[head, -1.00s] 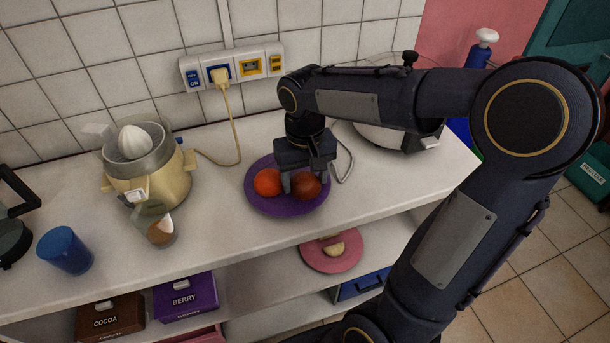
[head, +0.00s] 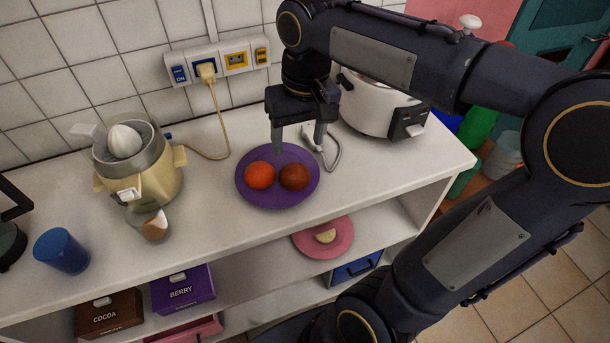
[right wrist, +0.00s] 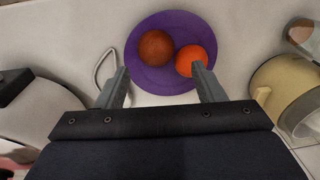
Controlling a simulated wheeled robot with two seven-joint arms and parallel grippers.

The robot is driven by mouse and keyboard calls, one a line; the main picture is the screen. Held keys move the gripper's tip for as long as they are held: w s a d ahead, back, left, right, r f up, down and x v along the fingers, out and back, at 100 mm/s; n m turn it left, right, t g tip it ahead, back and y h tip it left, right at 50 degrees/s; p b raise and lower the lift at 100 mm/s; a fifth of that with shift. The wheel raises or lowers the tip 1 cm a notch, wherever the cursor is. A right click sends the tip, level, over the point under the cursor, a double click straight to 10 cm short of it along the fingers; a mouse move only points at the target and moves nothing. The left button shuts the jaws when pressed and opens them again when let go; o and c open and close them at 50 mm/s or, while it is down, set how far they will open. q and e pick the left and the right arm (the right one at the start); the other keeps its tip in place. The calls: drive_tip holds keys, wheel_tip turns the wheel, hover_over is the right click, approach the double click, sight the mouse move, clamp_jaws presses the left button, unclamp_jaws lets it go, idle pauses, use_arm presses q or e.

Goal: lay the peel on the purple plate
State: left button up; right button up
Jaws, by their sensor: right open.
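The purple plate (head: 278,199) lies on the white counter. An orange round fruit (head: 259,175) and a darker red-brown round thing (head: 294,177) sit side by side on it. My right gripper (head: 299,143) is open and empty above the plate's back edge, clear of both. In the right wrist view its open fingers (right wrist: 160,72) point toward the plate (right wrist: 150,83). A small pale yellow piece (head: 326,236) lies on a pink plate (head: 312,246) on the shelf below; I cannot tell whether it is the peel. My left gripper is not in view.
A cream juicer (head: 140,175) stands at the left, with a small cup (head: 153,224) in front and a blue cup (head: 62,251) farther left. A white cooker (head: 375,108) stands at the back right. Brown and purple boxes (head: 183,290) sit on the lower shelf.

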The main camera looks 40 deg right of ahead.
drive_tip(key=s+a+f+t+y, duration=0.3)
drive_tip(key=s+a+f+t, duration=0.2)
drive_tip(key=s+f, duration=0.5)
wheel_tip(320, 180, up, 7)
drive_tip(key=s+p, duration=0.2)
drive_tip(key=p, duration=0.2)
drive_tip(key=shift+f+n+p, duration=0.15)
drive_tip(key=shift+n+p, duration=0.15)
drive_tip(key=shift+n, duration=0.1)
drive_tip(key=shift+o, duration=0.4)
drive_tip(key=shift+s, duration=0.1)
